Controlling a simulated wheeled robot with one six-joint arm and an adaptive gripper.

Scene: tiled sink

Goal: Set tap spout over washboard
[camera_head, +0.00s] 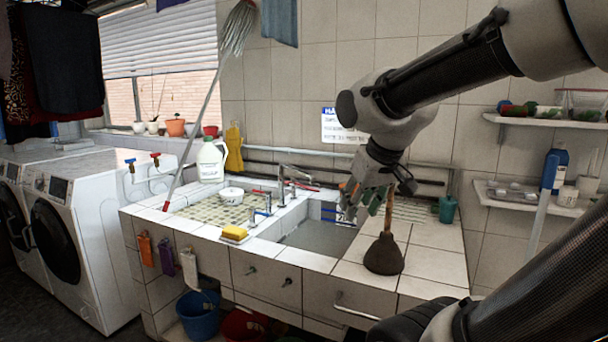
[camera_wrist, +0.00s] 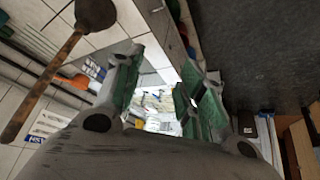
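A chrome tap (camera_head: 283,184) stands behind the divider between the two basins in the head view. Its exact spout direction is hard to make out. I cannot clearly identify the washboard; a blue-and-white striped patch (camera_head: 331,213) shows at the back of the right basin, and a ribbed surface (camera_head: 412,209) lies on the counter to the right. My gripper (camera_head: 362,203) is above the right basin's right edge, to the right of the tap and apart from it. In the wrist view my gripper (camera_wrist: 165,96) has its green-padded fingers spread, with nothing held between them.
A plunger (camera_head: 384,255) stands upright on the right counter, close in front of my gripper; it also shows in the wrist view (camera_wrist: 52,75). A white jug (camera_head: 212,161), yellow sponge (camera_head: 234,233) and smaller tap (camera_head: 262,206) are at the left. Wall pipes run behind.

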